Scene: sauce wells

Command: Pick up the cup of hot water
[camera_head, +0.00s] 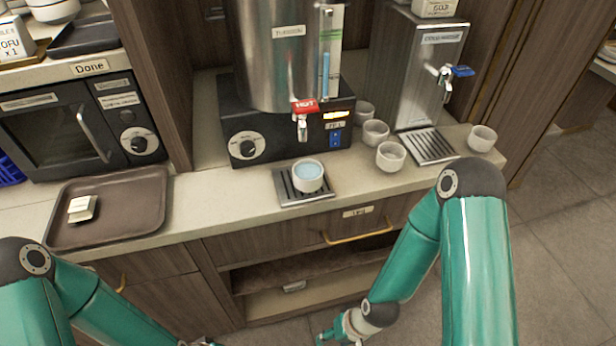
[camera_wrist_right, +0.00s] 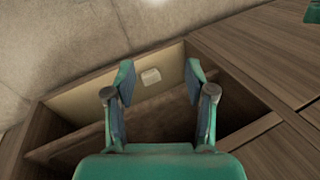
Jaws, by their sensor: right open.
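A white cup (camera_head: 308,175) filled with pale blue water stands upright on the dark drip tray (camera_head: 290,198), below the red HOT tap (camera_head: 304,107) of the steel boiler (camera_head: 270,60). My right gripper (camera_wrist_right: 158,80) is open and empty in the right wrist view, with its fingers apart over the open shelf space below the counter. In the head view, the end of my right arm shows low at the bottom edge, below and apart from the cup. My left arm comes in at the lower left; its gripper is out of the frame.
Several empty white cups (camera_head: 391,155) stand right of the boiler, near a cold dispenser (camera_head: 412,80) with a blue tap. A brown tray (camera_head: 120,200) holding a small pale block (camera_head: 82,208) lies left. A brass handle (camera_head: 358,233) juts from the drawer front below the counter.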

